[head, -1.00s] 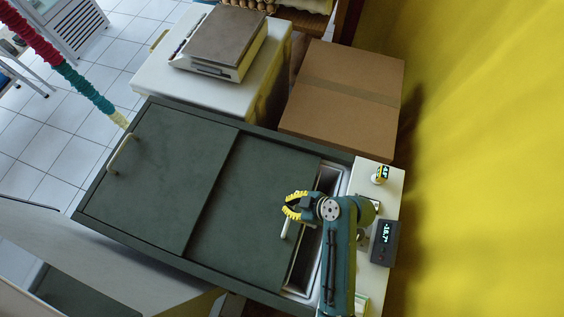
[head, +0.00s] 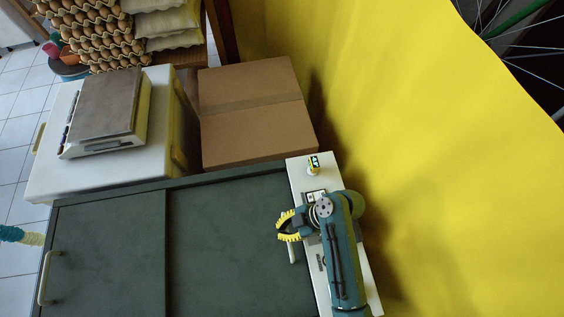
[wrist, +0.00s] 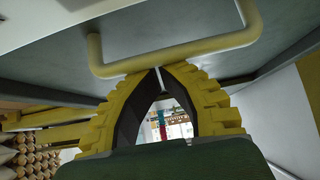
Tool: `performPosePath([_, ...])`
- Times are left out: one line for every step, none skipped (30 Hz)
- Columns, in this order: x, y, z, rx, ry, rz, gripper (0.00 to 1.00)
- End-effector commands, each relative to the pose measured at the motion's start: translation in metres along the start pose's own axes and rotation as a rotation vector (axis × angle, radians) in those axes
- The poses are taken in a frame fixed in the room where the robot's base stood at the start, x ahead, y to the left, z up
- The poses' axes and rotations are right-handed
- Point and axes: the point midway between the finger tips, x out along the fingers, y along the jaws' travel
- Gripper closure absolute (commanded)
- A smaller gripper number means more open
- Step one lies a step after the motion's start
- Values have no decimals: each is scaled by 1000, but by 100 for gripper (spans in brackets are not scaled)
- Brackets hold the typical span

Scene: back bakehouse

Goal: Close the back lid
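The back lid (head: 228,240) is the dark green sliding panel on the right of the chest in the head view. Its right edge meets the white end ledge (head: 305,172), and no open steel gap shows there. Its pale bar handle (head: 292,252) is at that right end, partly hidden by my gripper. The handle (wrist: 180,53) crosses the top of the wrist view. My gripper (head: 279,225) has yellow ribbed fingers beside the handle. In the wrist view its fingertips (wrist: 158,69) meet at or just under the bar, with nothing between them; contact is unclear.
The front lid (head: 105,245) with its own handle (head: 43,278) lies to the left. A cardboard box (head: 255,110) and a white cabinet with a scale (head: 105,105) stand behind. A yellow wall (head: 400,130) bounds the right.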

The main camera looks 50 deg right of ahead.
Motion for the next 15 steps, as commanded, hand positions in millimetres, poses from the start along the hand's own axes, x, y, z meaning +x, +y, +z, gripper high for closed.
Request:
performPosePath([1, -1, 1, 3, -3, -3, 100])
performPosePath([1, -1, 0, 3, -3, -3, 100])
performPosePath([2, -1, -2, 2, -3, -3, 100])
performPosePath([3, -1, -5, 2, -3, -4, 100])
performPosePath([4, -1, -8, 1, -2, -4, 100])
performPosePath([7, -1, -14, 1, -2, -3, 100])
performPosePath([9, -1, -19, 0, -2, -4, 100])
performPosePath([12, -1, -23, 0, -1, -3, 100])
performPosePath([16, 0, -30, 0, -1, -3, 100])
performPosePath([19, 0, -36, 0, -1, -2, 100])
performPosePath([16, 2, -36, 3, -1, 5, 100])
performPosePath([5, 2, -32, 7, -1, 10, 100])
performPosePath([-2, 2, -32, 7, 0, 10, 100])
performPosePath([-8, 2, -32, 7, -1, 10, 100])
performPosePath([-17, 2, -32, 7, 1, 9, 100])
